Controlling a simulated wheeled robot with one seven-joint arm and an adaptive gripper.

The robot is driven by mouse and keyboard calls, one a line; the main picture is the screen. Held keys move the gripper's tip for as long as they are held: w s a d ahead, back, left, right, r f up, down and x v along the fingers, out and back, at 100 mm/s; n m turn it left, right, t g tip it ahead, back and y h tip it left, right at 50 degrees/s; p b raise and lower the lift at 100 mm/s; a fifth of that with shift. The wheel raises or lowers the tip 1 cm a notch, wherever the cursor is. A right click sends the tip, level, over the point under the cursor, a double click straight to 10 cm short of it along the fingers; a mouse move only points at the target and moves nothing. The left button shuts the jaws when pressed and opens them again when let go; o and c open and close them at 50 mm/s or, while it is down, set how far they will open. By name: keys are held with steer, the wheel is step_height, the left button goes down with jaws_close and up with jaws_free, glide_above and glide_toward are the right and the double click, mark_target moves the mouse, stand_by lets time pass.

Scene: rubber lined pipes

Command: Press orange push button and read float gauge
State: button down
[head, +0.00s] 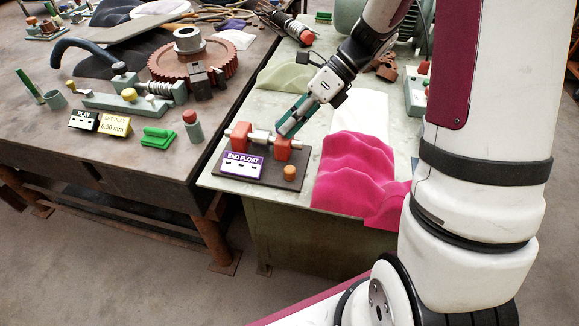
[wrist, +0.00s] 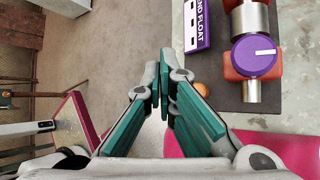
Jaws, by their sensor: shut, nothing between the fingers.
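The orange push button (head: 289,172) stands at the front right corner of a dark base plate (head: 262,178) on the right table. It also shows in the wrist view (wrist: 202,89), just right of my fingers and partly hidden by one. The purple END FLOAT gauge sign (head: 240,165) stands at the plate's front left; its marks are too small to read. Behind it, a metal shaft (head: 258,137) runs through red blocks. In the wrist view a purple disc (wrist: 255,57) with a white mark sits on the shaft. My gripper (head: 283,132) is shut and empty, above the plate.
A crumpled magenta cloth (head: 350,168) lies right of the plate, with a white sheet (head: 372,118) behind it. The left table holds a red gear (head: 195,63), a PLAY sign (head: 84,121), a yellow SET PLAY sign (head: 114,125) and a red-topped button (head: 190,118).

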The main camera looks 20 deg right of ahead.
steer(key=b, duration=0.6)
glide_above(290, 166)
step_height(290, 166, down, 7)
steer(key=shift+w+r, duration=0.1)
steer(key=shift+f, duration=1.05)
steer(key=shift+f, duration=0.1)
steer(key=shift+f, duration=0.3)
steer(key=shift+f+b, duration=0.5)
steer(key=shift+f, duration=0.1)
stand_by(1.1)
steer(key=shift+r, duration=0.15)
steer(key=shift+r+p, duration=0.9)
steer(key=shift+p, duration=0.05)
steer(key=shift+r+p, duration=2)
steer(key=shift+r, duration=0.5)
